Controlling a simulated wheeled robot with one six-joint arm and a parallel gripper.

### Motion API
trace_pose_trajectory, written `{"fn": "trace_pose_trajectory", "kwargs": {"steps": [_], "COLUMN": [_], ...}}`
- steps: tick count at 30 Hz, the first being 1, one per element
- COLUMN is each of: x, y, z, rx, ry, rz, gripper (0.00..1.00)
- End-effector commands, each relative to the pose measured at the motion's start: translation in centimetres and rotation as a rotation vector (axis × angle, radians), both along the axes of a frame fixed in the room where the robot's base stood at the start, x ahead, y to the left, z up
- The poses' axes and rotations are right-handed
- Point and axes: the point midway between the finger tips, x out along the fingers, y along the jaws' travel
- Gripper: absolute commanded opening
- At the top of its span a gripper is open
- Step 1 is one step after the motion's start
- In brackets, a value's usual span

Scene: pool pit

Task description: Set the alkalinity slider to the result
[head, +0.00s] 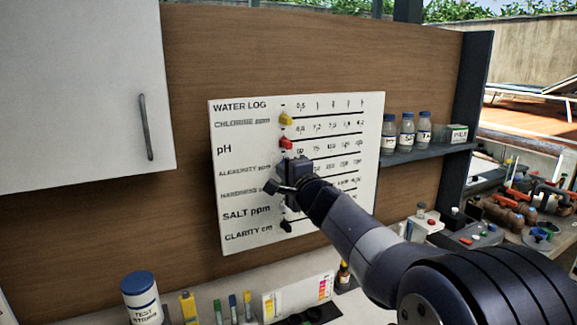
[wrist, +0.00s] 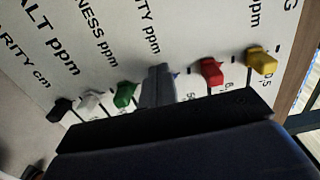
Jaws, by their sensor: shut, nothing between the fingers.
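The white water log board (head: 235,200) hangs on the wooden wall, with labelled rows and a slider on each. My gripper (head: 286,184) is shut at the left end of the alkalinity row and hides that row's slider in the head view. In the wrist view my fingertips (wrist: 158,85) are closed against the board between the red slider (wrist: 211,71) and the green slider (wrist: 124,94).
The yellow slider (head: 286,119) and black slider (head: 286,226) sit at the left ends of their rows; a white slider (wrist: 90,99) is near green. A color chart (head: 290,300) and test strips tub (head: 142,300) stand below. Bottles (head: 407,130) line the right shelf.

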Motion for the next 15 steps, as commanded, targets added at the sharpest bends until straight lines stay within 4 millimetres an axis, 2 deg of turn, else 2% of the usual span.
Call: {"fn": "trace_pose_trajectory", "kwargs": {"steps": [15], "x": [1.2], "y": [-3.0], "z": [0.1], "rx": [-0.001], "ry": [0.0], "rz": [-0.001], "gripper": [0.0]}}
